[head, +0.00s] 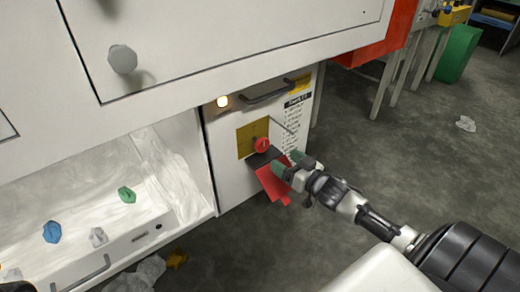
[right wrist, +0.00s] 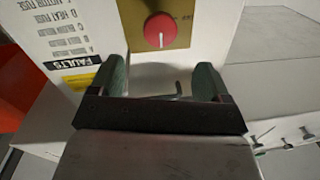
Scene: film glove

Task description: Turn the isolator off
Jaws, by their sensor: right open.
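The isolator is a round red knob (head: 261,144) on a yellow plate (head: 246,136), set in a white cabinet front. In the right wrist view the red knob (right wrist: 160,30) shows a pale upright line, with small lettering beside it. My right gripper (head: 289,163) is just right of and below the knob in the head view. In the right wrist view its green fingers (right wrist: 162,80) are apart with nothing between them. The knob is beyond the fingertips, and I see no contact. My left gripper is not in view.
A dark-edged red flat piece (head: 272,183) shows below the knob; what it belongs to is unclear. A handle (head: 268,93) and lit lamp (head: 222,101) are above. An open bay at left holds a blue knob (head: 52,231) and a green one (head: 126,195). Floor at right is mostly clear.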

